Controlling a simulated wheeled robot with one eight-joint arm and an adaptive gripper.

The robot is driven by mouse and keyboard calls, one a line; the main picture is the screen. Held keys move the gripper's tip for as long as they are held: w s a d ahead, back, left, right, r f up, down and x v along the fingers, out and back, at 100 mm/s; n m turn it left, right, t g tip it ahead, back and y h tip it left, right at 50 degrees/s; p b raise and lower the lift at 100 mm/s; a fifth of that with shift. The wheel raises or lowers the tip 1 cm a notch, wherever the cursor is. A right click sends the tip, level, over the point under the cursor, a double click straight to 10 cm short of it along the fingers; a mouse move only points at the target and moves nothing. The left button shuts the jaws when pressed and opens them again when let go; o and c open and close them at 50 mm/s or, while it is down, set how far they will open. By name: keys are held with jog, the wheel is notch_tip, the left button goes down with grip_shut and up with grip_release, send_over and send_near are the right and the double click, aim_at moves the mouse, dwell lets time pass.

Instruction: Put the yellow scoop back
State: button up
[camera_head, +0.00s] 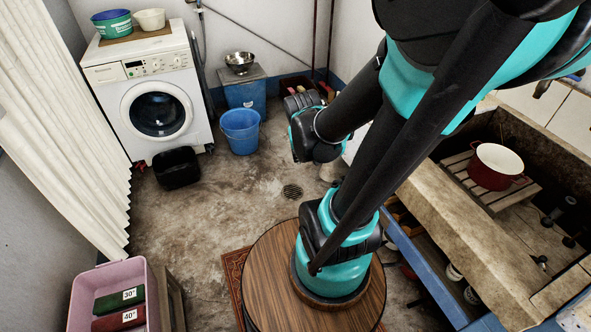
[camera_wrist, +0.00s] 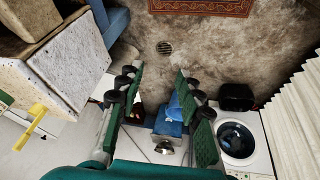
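A yellow object (camera_wrist: 33,121), long and narrow with a crosspiece, shows at the left of the wrist view against a pale surface beside the stone trough. It may be the yellow scoop, but its shape is too small to be sure. I cannot make out a yellow scoop in the head view. My gripper (camera_wrist: 160,84) has its green-padded fingers wide apart in the wrist view, with nothing between them. The yellow object is well to the left of the fingers, apart from them. In the head view the fingers are not clearly visible behind my wrist.
A stone trough (camera_head: 447,212) with a red pot (camera_head: 494,166) on a slatted board stands right. A washing machine (camera_head: 113,78), blue bucket (camera_head: 241,131), black tub (camera_head: 177,168) and blue bin (camera_head: 246,95) stand at the back. A pink basket (camera_head: 98,282) is front left. The middle floor is open.

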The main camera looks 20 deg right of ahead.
jog(key=s+a+f+n+y, duration=0.1)
jog(key=s+a+n+y, duration=0.1)
jog(key=s+a, duration=0.1)
jog(key=shift+s+a, duration=0.3)
jog(key=shift+a, duration=0.55)
